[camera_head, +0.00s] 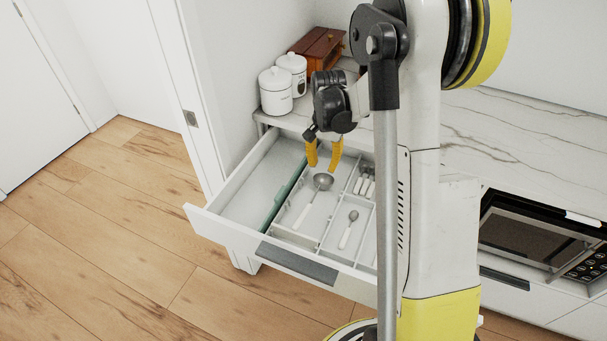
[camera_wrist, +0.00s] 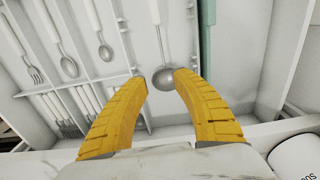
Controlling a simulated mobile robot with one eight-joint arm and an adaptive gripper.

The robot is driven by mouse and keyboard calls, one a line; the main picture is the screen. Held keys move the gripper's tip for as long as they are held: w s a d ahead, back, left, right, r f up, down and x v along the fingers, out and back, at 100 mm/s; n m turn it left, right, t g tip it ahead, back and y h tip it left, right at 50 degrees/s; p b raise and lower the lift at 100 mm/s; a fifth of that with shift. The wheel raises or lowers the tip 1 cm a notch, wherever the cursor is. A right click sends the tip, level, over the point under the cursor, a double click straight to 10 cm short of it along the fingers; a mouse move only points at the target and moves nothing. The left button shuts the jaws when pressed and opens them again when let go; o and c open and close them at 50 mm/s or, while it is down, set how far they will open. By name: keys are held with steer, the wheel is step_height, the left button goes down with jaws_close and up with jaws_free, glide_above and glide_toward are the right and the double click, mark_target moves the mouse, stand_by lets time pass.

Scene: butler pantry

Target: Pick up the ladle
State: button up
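The ladle (camera_head: 322,182) lies in a compartment of the open drawer's cutlery tray. Its round grey bowl is toward the counter and its pale handle runs toward the drawer front. It also shows in the wrist view, with its bowl (camera_wrist: 163,78) just beyond my fingertips and its handle pointing up the picture. My gripper (camera_head: 324,166) has two yellow fingers, spread apart above the bowl end of the ladle. In the wrist view the open fingers (camera_wrist: 160,80) hold nothing. Whether a fingertip touches the bowl cannot be told.
The tray also holds a smaller spoon (camera_head: 349,229) and other cutlery in narrow compartments. A green divider (camera_head: 285,192) stands left of the ladle; the drawer's left section is empty. White canisters (camera_head: 276,91) and a wooden box (camera_head: 318,46) stand on the counter behind.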

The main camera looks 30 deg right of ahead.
mark_target(319, 187)
step_height(319, 187, down, 6)
steer(key=shift+r+b, duration=0.1)
steer(key=shift+b, duration=1)
steer(key=f+b, duration=0.2)
steer(key=f, duration=0.1)
steer(key=f+b, duration=0.1)
steer(key=f, duration=0.1)
steer(key=shift+w+a+f, duration=0.25)
steer(key=shift+a, duration=0.1)
steer(key=shift+r, duration=0.15)
jaws_close()
